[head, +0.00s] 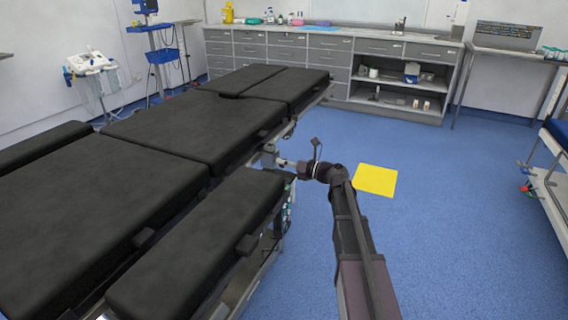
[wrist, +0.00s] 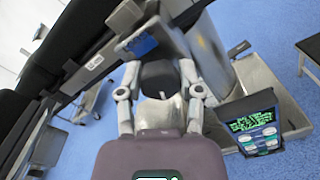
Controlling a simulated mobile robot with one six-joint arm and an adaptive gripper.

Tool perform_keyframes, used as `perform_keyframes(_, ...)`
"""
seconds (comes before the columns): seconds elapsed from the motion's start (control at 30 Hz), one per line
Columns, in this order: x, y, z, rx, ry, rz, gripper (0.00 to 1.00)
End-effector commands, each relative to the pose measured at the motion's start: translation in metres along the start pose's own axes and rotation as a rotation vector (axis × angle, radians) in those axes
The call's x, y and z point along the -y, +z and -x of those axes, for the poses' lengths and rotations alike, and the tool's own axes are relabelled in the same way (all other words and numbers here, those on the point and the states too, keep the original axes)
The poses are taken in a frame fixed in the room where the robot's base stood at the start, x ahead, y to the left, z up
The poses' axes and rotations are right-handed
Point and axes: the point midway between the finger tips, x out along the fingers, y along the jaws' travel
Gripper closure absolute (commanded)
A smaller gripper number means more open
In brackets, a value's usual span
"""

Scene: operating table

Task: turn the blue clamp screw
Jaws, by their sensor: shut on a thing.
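The blue clamp screw (wrist: 143,46) shows as a small blue patch at the far end of my fingers in the wrist view, against a grey clamp block. My gripper (wrist: 158,62) is shut on it; the fingers and a dark part between them hide most of the screw. In the head view my gripper (head: 284,162) reaches in from the right to the side rail of the operating table (head: 155,130), at a small grey clamp (head: 268,155). The screw itself cannot be made out there.
Black table pads lie close left of my gripper, with a separate long pad (head: 200,245) just below it. A hand control with a green display (wrist: 255,125) is near on the right in the wrist view. Blue floor with a yellow square (head: 375,180) is open to the right.

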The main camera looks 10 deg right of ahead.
Motion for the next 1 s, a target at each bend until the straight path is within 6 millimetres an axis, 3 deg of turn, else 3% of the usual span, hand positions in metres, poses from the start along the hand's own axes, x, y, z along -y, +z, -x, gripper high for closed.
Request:
perform_keyframes(0.03, 0.0, 0.0, -0.001, 0.001, 0.001, -0.001, 1.0)
perform_keyframes(0.07, 0.0, 0.0, -0.001, 0.001, 0.001, -0.001, 0.5)
perform_keyframes(0.17, 0.0, 0.0, -0.001, 0.0, 0.0, -0.001, 0.2)
perform_keyframes(0.67, 0.0, 0.0, 0.002, 0.0, 0.0, 0.001, 0.18)
perform_keyframes(1.0, 0.0, 0.0, 0.031, 0.001, -0.002, 0.001, 0.18)
